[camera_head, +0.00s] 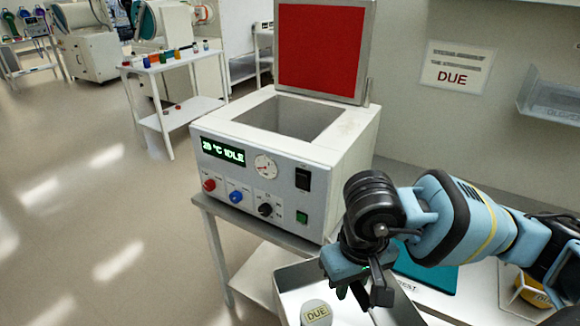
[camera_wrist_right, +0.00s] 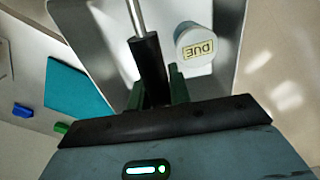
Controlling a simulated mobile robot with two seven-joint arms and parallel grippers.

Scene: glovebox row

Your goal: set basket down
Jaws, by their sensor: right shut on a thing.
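A grey metal basket (camera_head: 292,277) sits low in the head view, cut off by the bottom edge. Its walls also show in the right wrist view (camera_wrist_right: 82,18). I cannot tell whether the basket's underside touches a surface. My left gripper is not in view.
A wall shelf (camera_head: 550,98) is at right. Floor at left is clear.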

